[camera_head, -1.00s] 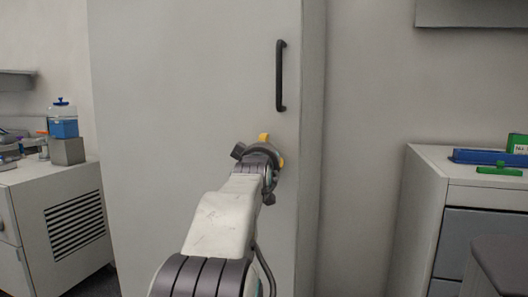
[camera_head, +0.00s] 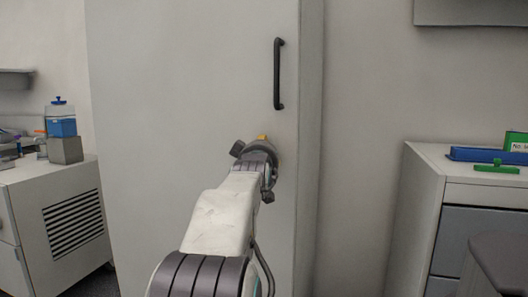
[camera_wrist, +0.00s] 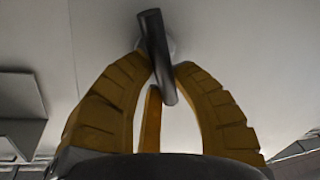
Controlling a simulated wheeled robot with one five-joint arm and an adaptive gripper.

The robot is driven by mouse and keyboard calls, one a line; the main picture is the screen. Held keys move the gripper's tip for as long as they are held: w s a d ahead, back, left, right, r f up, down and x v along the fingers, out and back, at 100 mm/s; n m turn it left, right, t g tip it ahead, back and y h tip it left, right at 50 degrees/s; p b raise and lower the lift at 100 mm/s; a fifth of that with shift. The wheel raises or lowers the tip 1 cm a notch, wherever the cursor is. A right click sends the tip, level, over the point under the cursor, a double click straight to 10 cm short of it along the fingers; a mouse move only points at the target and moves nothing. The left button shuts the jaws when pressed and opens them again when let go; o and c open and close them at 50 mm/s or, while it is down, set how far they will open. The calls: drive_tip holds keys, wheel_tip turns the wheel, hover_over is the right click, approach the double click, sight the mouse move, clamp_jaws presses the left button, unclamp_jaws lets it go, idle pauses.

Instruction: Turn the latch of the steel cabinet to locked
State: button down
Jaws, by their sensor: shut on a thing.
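The steel cabinet (camera_head: 180,80) is tall and pale grey, with a black vertical handle (camera_head: 279,75) at the upper right of its door. The latch (camera_wrist: 154,40) is a dark grey bar on a round pale base in the wrist view, tilted slightly from upright there. My gripper (camera_wrist: 160,75) has yellow ribbed fingers, shut on the latch's lower part from both sides. In the head view my gripper (camera_head: 264,140) is at the door below the handle, and my wrist hides the latch. The latch's locked or unlocked marking is not visible.
A low white cabinet (camera_head: 30,200) with a blue-filled bottle (camera_head: 61,120) stands at left. A drawer unit (camera_head: 425,165) with a blue item (camera_head: 480,155) and a green item (camera_head: 497,167) stands at right. A dark stool (camera_head: 500,260) is at the lower right.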

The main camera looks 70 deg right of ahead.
drive_tip(key=shift+w, duration=0.15)
drive_tip(key=shift+w+f+n+y+p, duration=0.1)
drive_tip(key=shift+n+y+p, duration=0.05)
drive_tip(key=shift+n, duration=0.6)
drive_tip(key=shift+w+f+n+y+p, duration=0.1)
drive_tip(key=shift+n+y+p, duration=0.05)
drive_tip(key=shift+n, duration=0.6)
drive_tip(key=c, duration=1)
unclamp_jaws()
drive_tip(key=shift+s+a+r, duration=0.1)
drive_tip(key=shift+a, duration=0.35)
drive_tip(key=v, duration=1.1)
drive_tip(key=shift+r, duration=0.1)
